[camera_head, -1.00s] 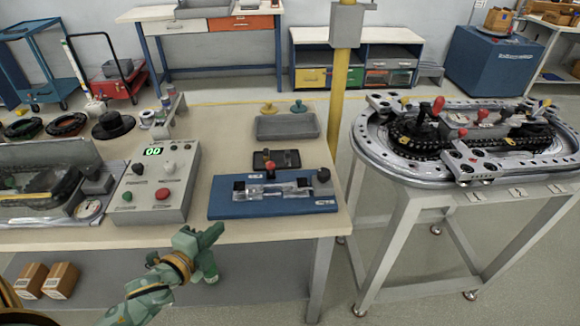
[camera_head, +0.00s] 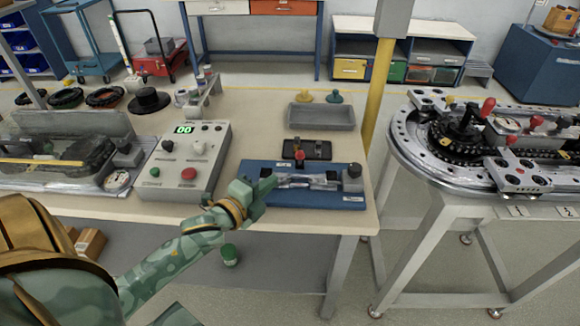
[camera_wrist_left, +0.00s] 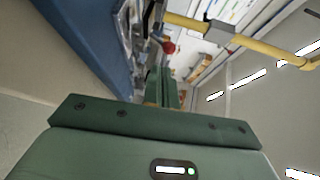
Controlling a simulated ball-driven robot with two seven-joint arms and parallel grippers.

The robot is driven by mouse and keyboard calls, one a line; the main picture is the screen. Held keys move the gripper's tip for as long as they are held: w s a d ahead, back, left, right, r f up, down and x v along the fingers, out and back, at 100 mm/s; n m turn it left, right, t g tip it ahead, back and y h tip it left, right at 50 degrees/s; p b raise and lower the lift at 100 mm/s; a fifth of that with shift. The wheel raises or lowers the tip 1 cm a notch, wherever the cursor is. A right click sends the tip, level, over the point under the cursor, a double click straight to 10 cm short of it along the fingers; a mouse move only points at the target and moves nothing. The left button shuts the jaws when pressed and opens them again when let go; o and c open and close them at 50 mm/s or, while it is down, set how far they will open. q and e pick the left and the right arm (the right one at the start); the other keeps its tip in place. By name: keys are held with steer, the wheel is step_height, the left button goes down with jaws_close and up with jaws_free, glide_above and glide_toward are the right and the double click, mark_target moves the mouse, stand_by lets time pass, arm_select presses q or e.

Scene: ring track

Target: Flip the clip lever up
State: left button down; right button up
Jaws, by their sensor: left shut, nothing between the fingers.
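The blue clip fixture (camera_head: 310,200) lies near the front right edge of the workbench, with a silver clip part (camera_head: 305,182) along its top. A red knob (camera_head: 300,155) stands upright at its back edge; it also shows in the wrist view (camera_wrist_left: 168,47). Which part is the clip lever I cannot tell for sure. My left gripper (camera_head: 267,186) is shut and empty at the left end of the fixture, its fingers hiding that corner. In the wrist view its closed fingers (camera_wrist_left: 161,88) point alongside the blue base (camera_wrist_left: 88,45); contact cannot be told. My right gripper is not in view.
A grey control box (camera_head: 182,165) with a green display stands left of the fixture. A black block (camera_head: 352,171) sits on the fixture's right end. A grey tray (camera_head: 321,117) and a yellow post (camera_head: 377,90) are behind. The ring track (camera_head: 420,150) stands to the right.

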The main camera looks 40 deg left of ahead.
mark_target(300, 157)
arm_select(q)
steer(key=w, duration=0.3)
steer(key=w+b, duration=0.1)
steer(key=w, duration=0.3)
steer(key=shift+w+d+f+b, duration=0.15)
steer(key=shift+w+b, duration=0.05)
steer(key=shift+b, duration=0.1)
steer(key=shift+w, duration=0.4)
